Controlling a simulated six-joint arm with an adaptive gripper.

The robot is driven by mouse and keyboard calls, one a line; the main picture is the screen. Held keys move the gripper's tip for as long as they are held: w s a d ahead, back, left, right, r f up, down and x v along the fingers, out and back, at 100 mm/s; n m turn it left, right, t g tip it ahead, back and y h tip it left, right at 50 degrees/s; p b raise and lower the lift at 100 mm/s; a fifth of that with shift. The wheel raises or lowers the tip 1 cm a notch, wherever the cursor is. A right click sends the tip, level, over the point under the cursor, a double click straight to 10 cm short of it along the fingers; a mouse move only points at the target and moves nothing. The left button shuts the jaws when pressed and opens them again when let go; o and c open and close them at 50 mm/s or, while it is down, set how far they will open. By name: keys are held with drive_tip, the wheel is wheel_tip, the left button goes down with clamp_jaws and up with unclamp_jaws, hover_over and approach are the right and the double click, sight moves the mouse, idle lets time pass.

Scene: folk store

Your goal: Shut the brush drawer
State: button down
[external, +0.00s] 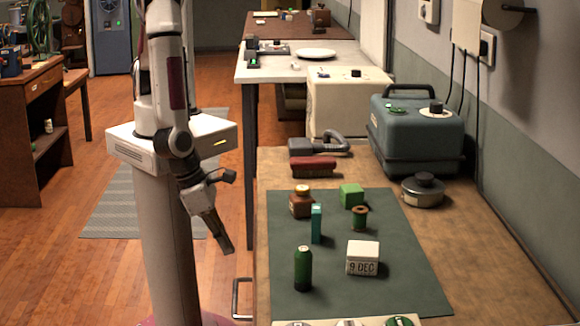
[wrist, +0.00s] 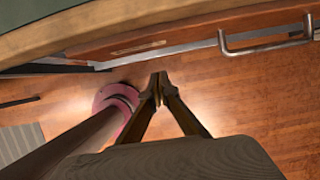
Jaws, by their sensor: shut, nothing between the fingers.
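In the external view a metal bar handle (external: 236,299) sticks out from the left side of the workbench, low in the picture. In the wrist view a bar handle (wrist: 265,50) and a wooden front with a small label plate (wrist: 138,47) show under the bench edge. I cannot tell for certain which drawer this is or how far it stands out; its inside is hidden. My gripper (external: 227,246) points down, shut and empty, left of the bench and apart from the handle. In the wrist view my gripper's fingertips (wrist: 159,86) are over the floor.
The bench bears a green mat (external: 340,290) with jars, a green bottle (external: 303,268), a date block (external: 362,258) and other small things. A blue-grey machine (external: 415,135) stands behind. Open wooden floor (external: 100,280) lies left of my base.

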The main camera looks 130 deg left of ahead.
drive_tip(key=v, duration=0.9)
drive_tip(key=shift+r, duration=0.1)
idle(0.3)
drive_tip(key=shift+s+d+f+t+y, duration=0.3)
drive_tip(key=shift+s+f+t+y, duration=0.3)
drive_tip(key=shift+s, duration=0.1)
drive_tip(key=shift+s+d+f+t+y, duration=0.3)
drive_tip(key=shift+s+f+t+y, duration=0.2)
drive_tip(key=shift+s, duration=0.2)
drive_tip(key=shift+s+d+f+t+y, duration=0.3)
drive_tip(key=shift+s+f+t+y, duration=0.2)
drive_tip(key=shift+s+f, duration=0.2)
drive_tip(key=shift+w+a, duration=0.1)
